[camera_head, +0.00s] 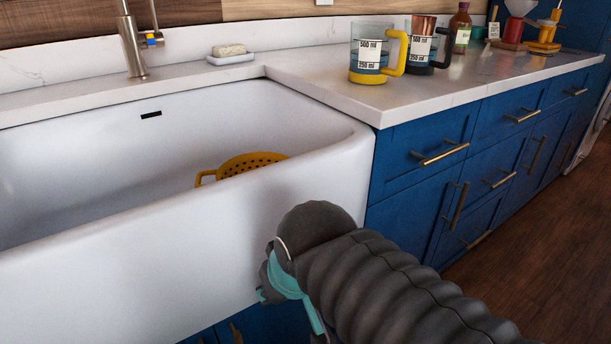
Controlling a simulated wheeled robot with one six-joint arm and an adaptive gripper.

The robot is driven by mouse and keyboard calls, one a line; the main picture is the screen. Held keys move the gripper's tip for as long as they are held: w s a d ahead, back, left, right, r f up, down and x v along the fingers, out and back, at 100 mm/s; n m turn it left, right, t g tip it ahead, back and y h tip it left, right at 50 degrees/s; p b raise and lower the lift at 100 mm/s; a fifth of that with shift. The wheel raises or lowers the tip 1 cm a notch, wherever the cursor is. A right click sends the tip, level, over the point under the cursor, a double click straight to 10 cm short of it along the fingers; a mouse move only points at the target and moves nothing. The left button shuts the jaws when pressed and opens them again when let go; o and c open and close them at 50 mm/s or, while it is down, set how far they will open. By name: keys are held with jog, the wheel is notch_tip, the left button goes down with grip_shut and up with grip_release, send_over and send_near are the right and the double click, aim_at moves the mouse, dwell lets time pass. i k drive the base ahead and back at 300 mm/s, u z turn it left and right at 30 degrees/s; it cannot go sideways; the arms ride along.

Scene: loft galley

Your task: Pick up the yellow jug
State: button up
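The yellow jug (371,54) is a clear measuring jug with a yellow base, a yellow handle on its right side and a white label marked 500 ml and 250 ml. It stands upright on the white counter (420,94), just right of the sink and near its back corner. My arm, in a dark ribbed sleeve with teal parts, reaches in from the lower right in front of the sink. My gripper's fingers do not show, and nothing of mine touches the jug.
A similar dark-handled jug (420,47) stands close behind the yellow handle. A brown bottle (460,28), a red funnel-topped item (515,25) and a yellow item (546,33) stand farther right. A yellow colander (250,163) sits in the sink (120,240). The counter's front is clear.

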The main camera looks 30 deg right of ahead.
aim_at(370, 42)
jog(key=z, duration=0.8)
jog(key=k, duration=0.5)
jog(key=u, duration=0.6)
jog(key=i, duration=0.35)
jog(key=z, duration=2.15)
jog(key=k, duration=0.75)
jog(key=u, duration=1.5)
jog(key=i, duration=0.5)
jog(key=z, duration=0.05)
